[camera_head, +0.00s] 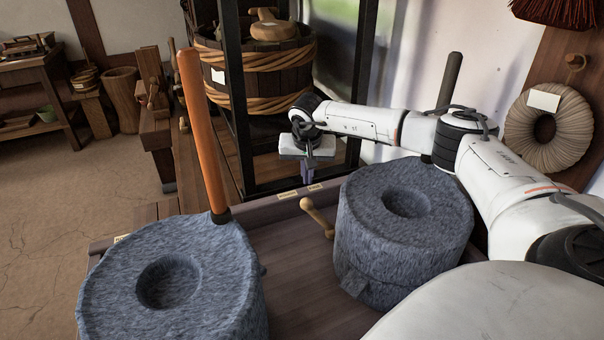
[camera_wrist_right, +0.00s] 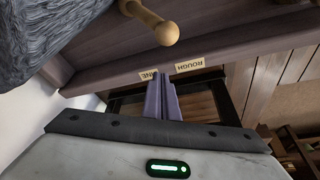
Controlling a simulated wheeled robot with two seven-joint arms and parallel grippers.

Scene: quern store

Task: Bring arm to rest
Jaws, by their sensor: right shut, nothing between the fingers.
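My right arm (camera_head: 360,122) comes in from the right in the head view and reaches out over the right quern (camera_head: 404,225). My right gripper (camera_head: 308,178) hangs past the far edge of the quern bench, in front of the black shelf frame, with its purple fingers pointing down. In the wrist view the two purple fingers (camera_wrist_right: 162,98) lie together, with nothing between them. My left gripper is in neither view.
The left quern (camera_head: 168,275) has an upright orange handle (camera_head: 200,130). A wooden peg handle (camera_head: 318,216) juts between the querns; it also shows in the wrist view (camera_wrist_right: 150,20). Labels sit on the bench edge. A roped tub (camera_head: 260,68) stands behind. A straw ring (camera_head: 548,128) hangs right.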

